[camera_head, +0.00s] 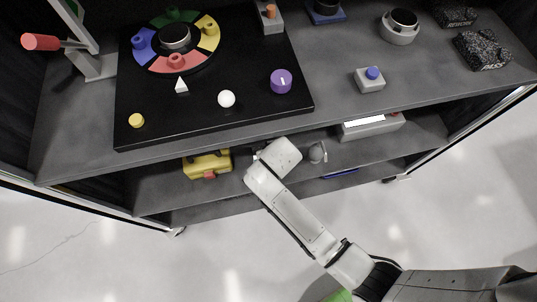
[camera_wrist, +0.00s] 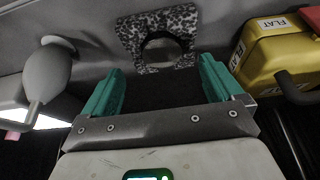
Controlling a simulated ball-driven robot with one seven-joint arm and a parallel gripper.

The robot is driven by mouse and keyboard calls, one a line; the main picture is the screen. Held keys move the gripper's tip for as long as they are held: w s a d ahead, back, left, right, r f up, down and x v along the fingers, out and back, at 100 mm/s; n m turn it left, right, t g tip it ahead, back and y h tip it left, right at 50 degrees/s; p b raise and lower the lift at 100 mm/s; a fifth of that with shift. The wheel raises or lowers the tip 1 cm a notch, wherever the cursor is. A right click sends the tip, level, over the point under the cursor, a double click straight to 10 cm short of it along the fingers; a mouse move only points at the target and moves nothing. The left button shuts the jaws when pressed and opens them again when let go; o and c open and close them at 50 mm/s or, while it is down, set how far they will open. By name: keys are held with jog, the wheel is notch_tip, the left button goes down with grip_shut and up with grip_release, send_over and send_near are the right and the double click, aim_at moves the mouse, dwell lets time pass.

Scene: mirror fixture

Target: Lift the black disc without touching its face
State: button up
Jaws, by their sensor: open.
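In the wrist view a speckled black-and-white fixture (camera_wrist: 128,32) stands ahead, with a dark round disc (camera_wrist: 162,52) in its middle. I cannot tell whether the disc is loose or seated in it. My gripper (camera_wrist: 161,68) is open and empty, its two teal fingers apart on either side below the fixture, not touching it. In the head view my gripper is mostly hidden at the lower shelf, under the top shelf's front edge, and the speckled fixture there is hidden. A black round top (camera_head: 403,17) in a pale ring sits on the top shelf.
A yellow box (camera_wrist: 275,55) stands close on the right and a grey rounded object (camera_wrist: 48,72) on the left. The top shelf (camera_head: 340,100) overhangs the lower shelf (camera_head: 160,185). A black panel (camera_head: 190,105) with coloured knobs lies on top. The floor in front is clear.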

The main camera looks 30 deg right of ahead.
jog(key=x, duration=0.4)
jog(key=shift+w+a+f+b, duration=0.1)
jog(key=shift+w+f+b, duration=0.1)
jog(key=shift+b, duration=0.2)
jog(key=shift+f, duration=0.25)
jog(key=shift+f, duration=0.2)
jog(key=shift+c, duration=1.4)
jog(key=shift+r, duration=0.2)
grip_shut()
